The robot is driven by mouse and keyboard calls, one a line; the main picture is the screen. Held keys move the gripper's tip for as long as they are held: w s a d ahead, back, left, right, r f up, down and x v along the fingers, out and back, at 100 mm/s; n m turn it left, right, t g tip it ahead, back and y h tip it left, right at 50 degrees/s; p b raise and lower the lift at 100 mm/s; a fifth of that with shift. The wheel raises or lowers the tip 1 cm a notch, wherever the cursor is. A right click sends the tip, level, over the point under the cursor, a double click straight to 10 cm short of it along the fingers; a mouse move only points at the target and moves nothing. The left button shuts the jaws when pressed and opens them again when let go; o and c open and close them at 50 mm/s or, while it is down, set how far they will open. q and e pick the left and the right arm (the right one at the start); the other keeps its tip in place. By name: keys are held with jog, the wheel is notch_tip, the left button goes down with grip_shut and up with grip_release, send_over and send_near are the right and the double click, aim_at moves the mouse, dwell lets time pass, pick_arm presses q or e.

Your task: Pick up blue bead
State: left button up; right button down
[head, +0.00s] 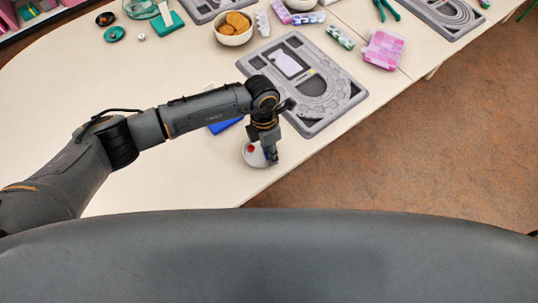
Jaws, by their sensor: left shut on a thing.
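My left gripper (271,157) points down at the right rim of a small white dish (254,162) near the table's front edge. It is shut on a small blue thing, which looks like the blue bead (267,154), mostly hidden by the fingers. A red bead (251,148) lies in the dish, left of the gripper. My right gripper is not in view.
A grey bead board (347,92) lies just behind the gripper. A blue object (225,125) is partly hidden under my left arm. A bowl of cookies (222,38) and a pink box (385,49) stand farther back. The table (190,185) is clear left of the dish.

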pick_arm(q)
jog(key=shift+a+f, duration=0.25)
jog(key=shift+c, duration=0.2)
jog(key=shift+c, duration=0.5)
jog(key=shift+a, duration=0.1)
jog(key=shift+c, duration=0.2)
